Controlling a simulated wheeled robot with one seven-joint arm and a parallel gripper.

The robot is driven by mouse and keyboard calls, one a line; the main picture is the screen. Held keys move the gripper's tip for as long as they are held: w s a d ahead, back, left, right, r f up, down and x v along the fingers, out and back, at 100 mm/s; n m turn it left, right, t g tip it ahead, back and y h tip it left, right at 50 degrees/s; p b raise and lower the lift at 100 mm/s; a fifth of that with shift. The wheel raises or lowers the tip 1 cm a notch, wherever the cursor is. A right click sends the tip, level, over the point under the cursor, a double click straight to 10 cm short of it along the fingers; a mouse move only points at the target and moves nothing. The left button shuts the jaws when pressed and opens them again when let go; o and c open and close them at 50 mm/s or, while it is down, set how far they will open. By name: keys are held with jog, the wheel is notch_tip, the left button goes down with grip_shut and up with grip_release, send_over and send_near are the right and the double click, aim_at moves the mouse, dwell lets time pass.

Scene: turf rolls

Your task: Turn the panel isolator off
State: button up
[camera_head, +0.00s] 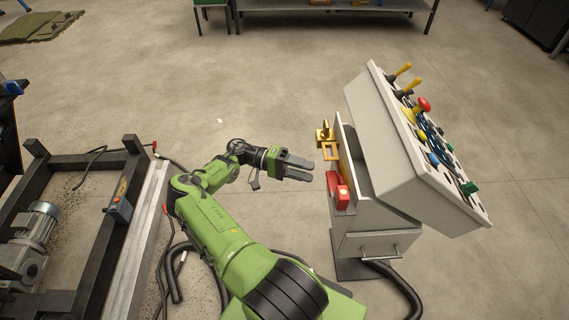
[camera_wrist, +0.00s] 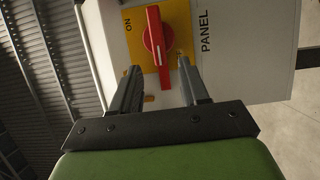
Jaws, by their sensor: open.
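The panel isolator's red handle (camera_wrist: 155,45) sits on a yellow plate (camera_wrist: 179,20) on a white panel face in the wrist view. The word ON is at the plate's left, and PANEL is printed beside the plate. The handle lies nearly along the picture's vertical. My gripper (camera_wrist: 159,66) is open, its fingers on either side of the handle's lower end; I cannot tell whether they touch it. In the head view my gripper (camera_head: 312,171) is left of the white console (camera_head: 378,135), apart from it. The right finger hides part of the plate.
The console carries yellow levers (camera_head: 402,70), a red knob (camera_head: 423,104) and a green knob (camera_head: 469,187). A yellow bracket (camera_head: 325,138) and a red box (camera_head: 340,193) stick out of its left side. A dark frame (camera_head: 93,235) with a motor stands left. Hoses lie on the floor.

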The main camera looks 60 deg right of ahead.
jog(key=w+a+b, duration=0.1)
jog(key=w, duration=0.8)
jog(key=shift+w+a, duration=0.15)
jog(key=shift+w, duration=0.1)
